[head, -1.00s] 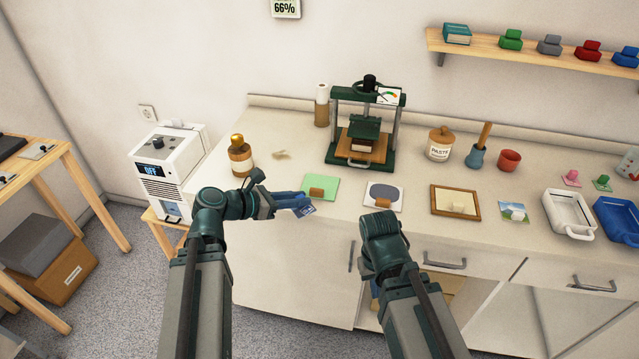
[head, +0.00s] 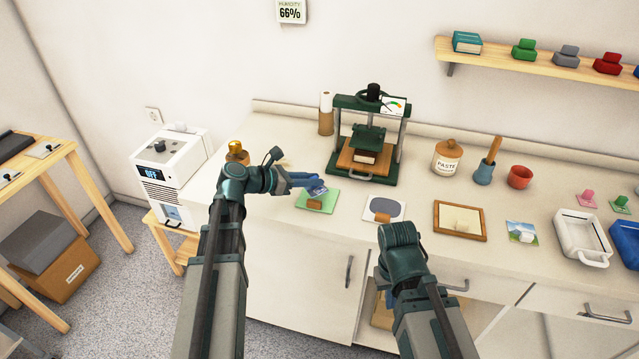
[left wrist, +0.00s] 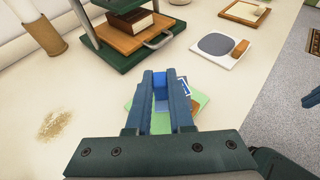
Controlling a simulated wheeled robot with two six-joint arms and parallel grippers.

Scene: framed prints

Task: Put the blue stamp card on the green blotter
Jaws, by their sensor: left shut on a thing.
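The blue stamp card (head: 317,188) is held at the tips of my left gripper (head: 308,183). In the head view it overlaps the back left part of the green blotter (head: 322,203), which lies on the counter with a brown block at its front. In the left wrist view my left gripper (left wrist: 160,90) is shut on the blue card (left wrist: 185,86), with the green blotter (left wrist: 200,100) below and partly hidden by the fingers. Whether the card touches the blotter I cannot tell. My right arm is at the front of the counter; its fingers are not visible.
A grey oval pad (head: 384,208) lies right of the blotter. A green press (head: 366,140) stands behind it. A brown bottle (head: 238,152) is behind my left arm. A framed print (head: 460,220) and paste jar (head: 447,156) are further right.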

